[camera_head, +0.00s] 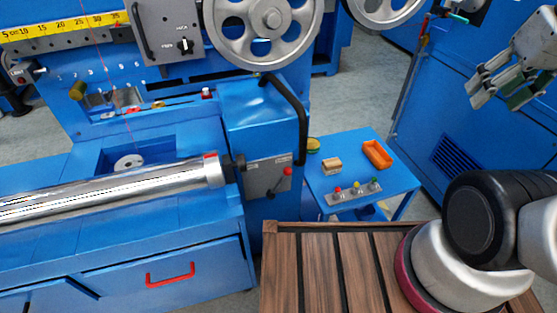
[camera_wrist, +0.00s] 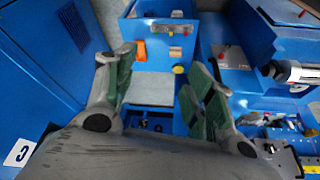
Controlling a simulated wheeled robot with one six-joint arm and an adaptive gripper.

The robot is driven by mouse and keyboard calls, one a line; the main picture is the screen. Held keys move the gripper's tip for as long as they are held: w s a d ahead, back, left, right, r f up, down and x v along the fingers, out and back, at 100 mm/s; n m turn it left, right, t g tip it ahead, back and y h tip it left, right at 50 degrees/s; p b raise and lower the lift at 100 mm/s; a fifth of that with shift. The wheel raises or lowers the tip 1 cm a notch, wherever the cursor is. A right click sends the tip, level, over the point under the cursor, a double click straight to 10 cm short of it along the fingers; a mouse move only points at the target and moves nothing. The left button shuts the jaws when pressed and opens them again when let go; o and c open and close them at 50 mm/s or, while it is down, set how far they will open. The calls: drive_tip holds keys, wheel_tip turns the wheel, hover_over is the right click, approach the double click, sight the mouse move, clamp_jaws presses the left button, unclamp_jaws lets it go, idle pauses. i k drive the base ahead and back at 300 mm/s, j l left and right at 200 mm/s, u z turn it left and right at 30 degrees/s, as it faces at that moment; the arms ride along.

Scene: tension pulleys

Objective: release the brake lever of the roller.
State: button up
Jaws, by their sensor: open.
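The roller (camera_head: 110,190) is a long shiny silver cylinder lying across the blue machine at the left of the head view. Next to its right end, a grey plate (camera_head: 262,180) carries a short lever with a red knob (camera_head: 287,171), which looks like the brake lever. My gripper (camera_head: 500,92) is open and empty at the upper right of the head view, well apart from the lever. Its green-padded fingers (camera_wrist: 158,75) are spread in the wrist view.
A small blue table (camera_head: 345,181) holds an orange tray (camera_head: 377,155), a wooden block (camera_head: 331,164) and a strip of coloured knobs (camera_head: 355,191). A black curved handle (camera_head: 300,115) rises above the lever plate. A slatted wooden surface (camera_head: 330,265) lies in front.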

sight(288, 172)
drive_tip(key=k+j, duration=0.7)
drive_tip(key=k, duration=0.05)
